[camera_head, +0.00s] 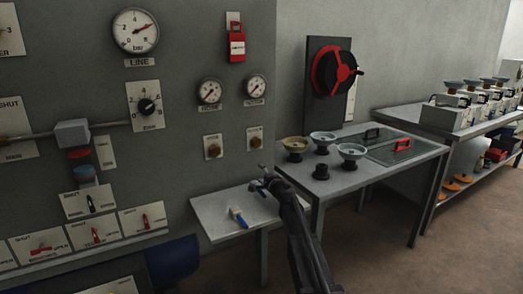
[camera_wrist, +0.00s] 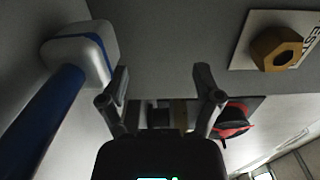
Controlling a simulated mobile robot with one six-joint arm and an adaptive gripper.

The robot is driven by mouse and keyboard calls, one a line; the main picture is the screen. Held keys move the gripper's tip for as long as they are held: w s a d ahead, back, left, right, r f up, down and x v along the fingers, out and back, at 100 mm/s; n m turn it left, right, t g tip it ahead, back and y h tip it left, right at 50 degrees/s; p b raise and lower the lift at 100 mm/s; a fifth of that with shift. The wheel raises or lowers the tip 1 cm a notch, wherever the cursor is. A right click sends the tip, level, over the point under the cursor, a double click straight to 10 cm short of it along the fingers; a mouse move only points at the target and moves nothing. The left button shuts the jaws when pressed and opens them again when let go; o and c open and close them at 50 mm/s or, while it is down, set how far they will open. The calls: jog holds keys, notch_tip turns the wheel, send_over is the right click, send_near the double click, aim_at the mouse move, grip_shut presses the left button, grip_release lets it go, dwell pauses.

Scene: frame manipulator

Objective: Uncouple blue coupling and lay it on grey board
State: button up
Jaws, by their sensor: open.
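The blue coupling (camera_head: 238,217), a blue cylinder with a pale silvery head, appears to lie on the grey board (camera_head: 213,205), a small shelf against the panel. It fills the left of the wrist view (camera_wrist: 45,115), with its pale head towards the top. My gripper (camera_head: 264,176) is over the right part of the board, up and to the right of the coupling and apart from it. In the wrist view, the fingers (camera_wrist: 161,85) are spread with nothing between them; the coupling is outside the left finger.
A table (camera_head: 375,180) with several bowls stands right.

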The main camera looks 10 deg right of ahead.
jog(key=shift+s+f+b, duration=0.15)
jog(key=shift+f+b, duration=1.4)
jog(key=shift+b, duration=0.15)
